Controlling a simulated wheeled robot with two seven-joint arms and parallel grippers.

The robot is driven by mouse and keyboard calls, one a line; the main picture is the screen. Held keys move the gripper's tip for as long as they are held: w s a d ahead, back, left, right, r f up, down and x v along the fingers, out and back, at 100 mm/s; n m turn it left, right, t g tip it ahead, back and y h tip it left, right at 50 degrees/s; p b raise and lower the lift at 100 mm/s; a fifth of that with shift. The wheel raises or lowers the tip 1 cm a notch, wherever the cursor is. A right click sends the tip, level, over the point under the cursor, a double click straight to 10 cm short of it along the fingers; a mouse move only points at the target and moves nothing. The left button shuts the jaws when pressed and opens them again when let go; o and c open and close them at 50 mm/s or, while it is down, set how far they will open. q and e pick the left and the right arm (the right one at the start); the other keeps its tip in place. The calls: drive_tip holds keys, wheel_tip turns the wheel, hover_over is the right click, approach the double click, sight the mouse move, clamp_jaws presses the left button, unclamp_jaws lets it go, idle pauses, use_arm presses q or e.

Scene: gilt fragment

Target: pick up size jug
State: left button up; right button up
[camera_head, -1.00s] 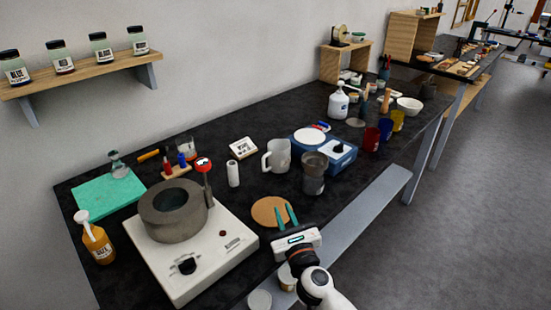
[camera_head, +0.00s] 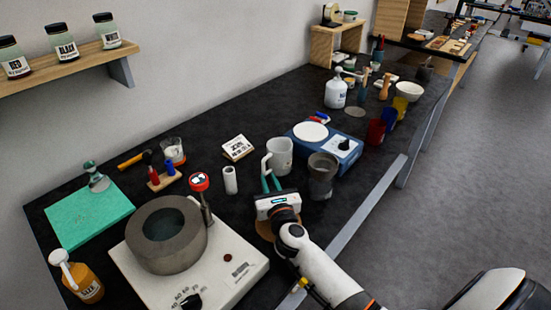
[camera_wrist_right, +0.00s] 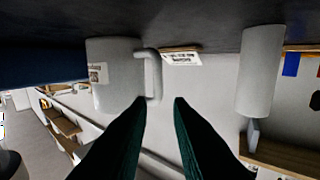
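The size jug, a light grey-white jug (camera_head: 281,157) with a handle on its left side, stands upright on the dark bench, left of the blue scale. In the right wrist view, which is upside down, the jug (camera_wrist_right: 116,80) shows with a label and its handle near the fingertips. My right gripper (camera_head: 271,182) is just in front of the jug, with its teal fingers pointing at the handle side. In the wrist view its fingers (camera_wrist_right: 160,101) are apart with nothing between them. The handle lies beyond the left fingertip; contact cannot be told. My left gripper is not in view.
A dark grey cup (camera_head: 321,178) stands close on the right. The blue scale (camera_head: 345,156) is right of the jug. A label card (camera_head: 238,147) lies behind.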

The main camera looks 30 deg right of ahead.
sight(264, 166)
drive_tip(key=x, duration=0.8)
drive_tip(key=shift+d+f, duration=0.15)
clamp_jaws()
